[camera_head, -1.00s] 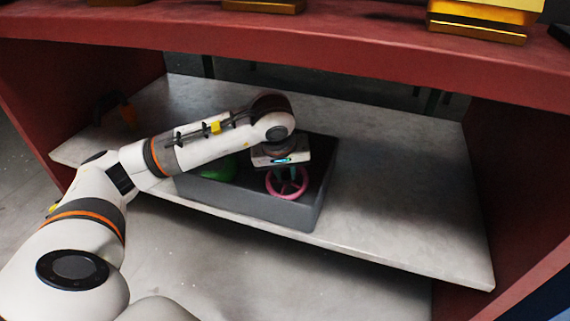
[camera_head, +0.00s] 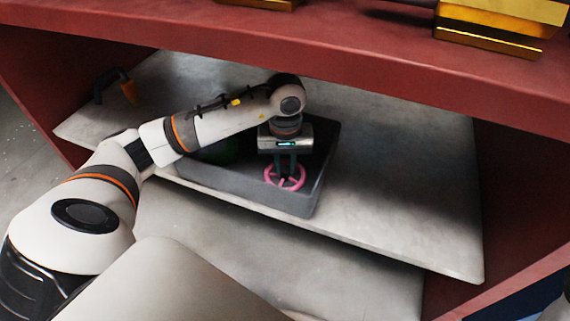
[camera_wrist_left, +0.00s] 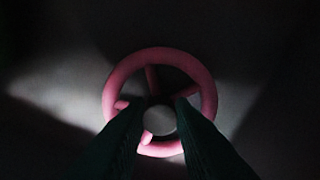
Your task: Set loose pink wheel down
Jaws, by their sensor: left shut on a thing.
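The pink wheel (camera_head: 285,178) is a spoked ring inside the grey bin (camera_head: 262,199), near its right end. My left gripper (camera_head: 286,172) points down into the bin and is shut on the wheel's middle. In the left wrist view the two dark fingers (camera_wrist_left: 160,118) stand on either side of the pale round hub of the wheel (camera_wrist_left: 209,92). I cannot tell whether the wheel touches the bin floor. My right gripper is not in view.
The bin stands on a grey shelf (camera_head: 400,190) between dark red side panels. A red upper shelf (camera_head: 330,50) runs above my arm. The shelf right of the bin is clear.

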